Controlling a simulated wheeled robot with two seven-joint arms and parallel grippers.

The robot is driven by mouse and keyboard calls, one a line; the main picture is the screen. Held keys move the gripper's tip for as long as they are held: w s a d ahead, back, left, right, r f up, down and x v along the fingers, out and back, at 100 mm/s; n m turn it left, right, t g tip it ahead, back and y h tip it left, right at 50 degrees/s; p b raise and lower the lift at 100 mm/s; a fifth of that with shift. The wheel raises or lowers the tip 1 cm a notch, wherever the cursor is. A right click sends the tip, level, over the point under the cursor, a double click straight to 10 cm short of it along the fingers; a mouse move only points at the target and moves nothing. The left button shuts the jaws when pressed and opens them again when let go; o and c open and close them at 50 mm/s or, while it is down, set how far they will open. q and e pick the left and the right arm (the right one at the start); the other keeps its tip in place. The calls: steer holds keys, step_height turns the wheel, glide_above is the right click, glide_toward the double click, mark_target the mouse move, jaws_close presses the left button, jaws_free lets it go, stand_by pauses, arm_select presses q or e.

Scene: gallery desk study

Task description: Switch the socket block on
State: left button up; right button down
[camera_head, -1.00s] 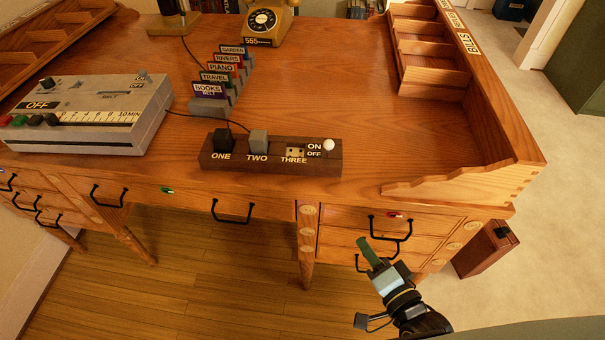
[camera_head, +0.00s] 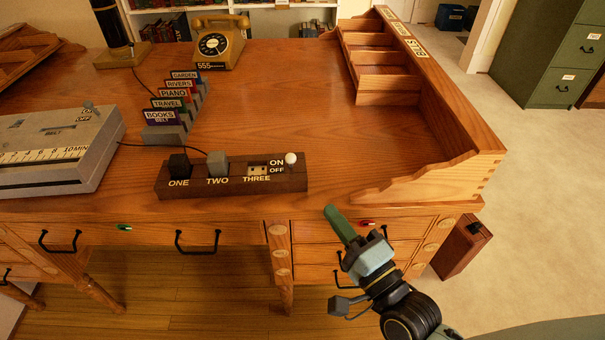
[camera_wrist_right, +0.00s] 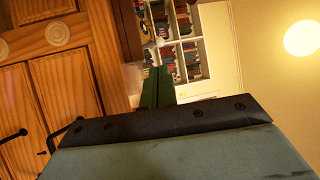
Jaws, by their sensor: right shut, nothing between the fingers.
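The socket block (camera_head: 232,184) is a dark wooden strip near the desk's front edge in the head view. It carries a black plug at ONE (camera_head: 180,165), a grey plug at TWO (camera_head: 217,165) and a bare outlet at THREE (camera_head: 257,170). A white round switch knob (camera_head: 291,158) sits at its right end, beside the ON label. My right gripper (camera_head: 331,211) is shut and empty, its green fingers pointing up-left at the desk's front edge, below and right of the knob and apart from it. The fingers also show in the right wrist view (camera_wrist_right: 157,87). My left gripper is not in view.
A grey timer box (camera_head: 55,150) stands at the left and a card rack (camera_head: 175,110) behind the block. A telephone (camera_head: 220,42) is at the back. A wooden pigeonhole unit (camera_head: 440,110) borders the right.

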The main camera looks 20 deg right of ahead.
steer(key=b, duration=0.2)
glide_toward(291, 161)
steer(key=x, duration=0.5)
steer(key=shift+w+d+f, duration=0.2)
steer(key=shift+f, duration=0.05)
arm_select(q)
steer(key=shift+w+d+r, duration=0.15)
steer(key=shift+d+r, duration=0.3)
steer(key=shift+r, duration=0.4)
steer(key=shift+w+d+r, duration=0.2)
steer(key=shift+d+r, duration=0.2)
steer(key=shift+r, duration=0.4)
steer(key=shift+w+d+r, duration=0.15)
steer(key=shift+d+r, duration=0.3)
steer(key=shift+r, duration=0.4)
arm_select(e)
steer(key=shift+w+a+r, duration=0.15)
steer(key=shift+w+a, duration=0.05)
steer(key=shift+w, duration=0.45)
